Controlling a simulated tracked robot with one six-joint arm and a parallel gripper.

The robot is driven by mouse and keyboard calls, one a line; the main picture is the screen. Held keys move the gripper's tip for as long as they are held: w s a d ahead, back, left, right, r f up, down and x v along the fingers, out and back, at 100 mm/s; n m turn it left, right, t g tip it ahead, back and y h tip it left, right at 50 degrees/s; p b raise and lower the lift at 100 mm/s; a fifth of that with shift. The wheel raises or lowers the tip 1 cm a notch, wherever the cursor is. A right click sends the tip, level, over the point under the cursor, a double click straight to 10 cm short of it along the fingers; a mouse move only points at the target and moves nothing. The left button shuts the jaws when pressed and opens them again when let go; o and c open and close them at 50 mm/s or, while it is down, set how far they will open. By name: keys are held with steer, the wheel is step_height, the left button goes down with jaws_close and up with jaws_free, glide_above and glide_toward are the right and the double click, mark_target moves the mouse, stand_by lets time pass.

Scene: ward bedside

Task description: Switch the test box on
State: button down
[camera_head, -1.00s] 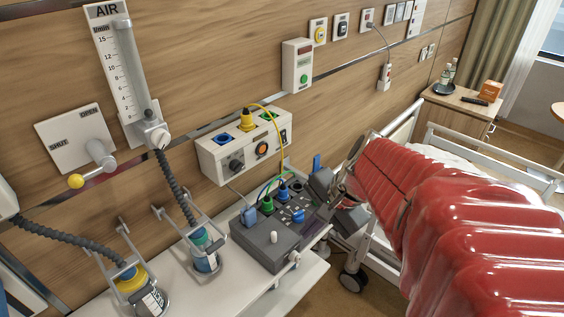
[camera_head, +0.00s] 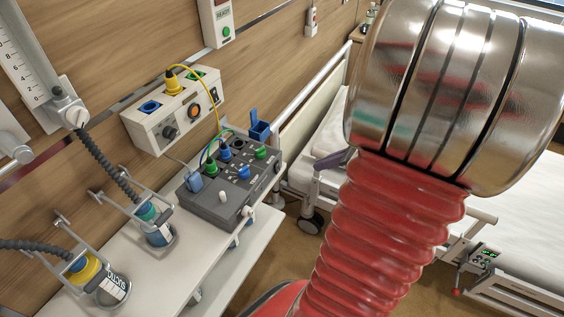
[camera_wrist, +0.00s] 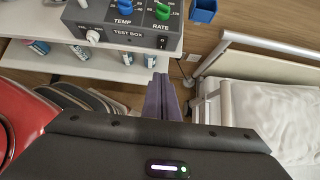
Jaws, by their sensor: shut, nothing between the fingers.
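The grey test box (camera_head: 212,207) stands on a white shelf in the head view, with green and blue knobs on its sloped top. Its front face (camera_wrist: 120,42) shows at the top of the wrist view, marked TEST BOX under the TEMP and RATE knobs. That face carries a white knob (camera_wrist: 93,37) at left and a small dark part (camera_wrist: 162,43) at right; I cannot tell its position. My gripper (camera_wrist: 161,80) is shut and empty, its fingertips below and apart from the box's right end in the wrist picture. In the head view my arm mostly hides it.
A cream socket box (camera_head: 150,133) on the wall feeds a yellow cable. A blue holder (camera_head: 259,131) sits at the box's far corner. A bed (camera_head: 520,165) stands to the right.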

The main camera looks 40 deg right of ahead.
steer(key=shift+w, duration=0.1)
glide_toward(278, 168)
steer(key=shift+s+d+f+x, duration=0.1)
steer(key=shift+s+f+x, duration=0.05)
steer(key=shift+x, duration=0.95)
steer(key=shift+s+d+f+x, duration=0.1)
steer(key=shift+s+f+x, duration=0.05)
steer(key=shift+x, duration=1)
steer(key=shift+s+f+x, duration=0.15)
steer(key=shift+x, duration=0.95)
steer(key=shift+w, duration=0.1)
steer(key=shift+r, duration=0.85)
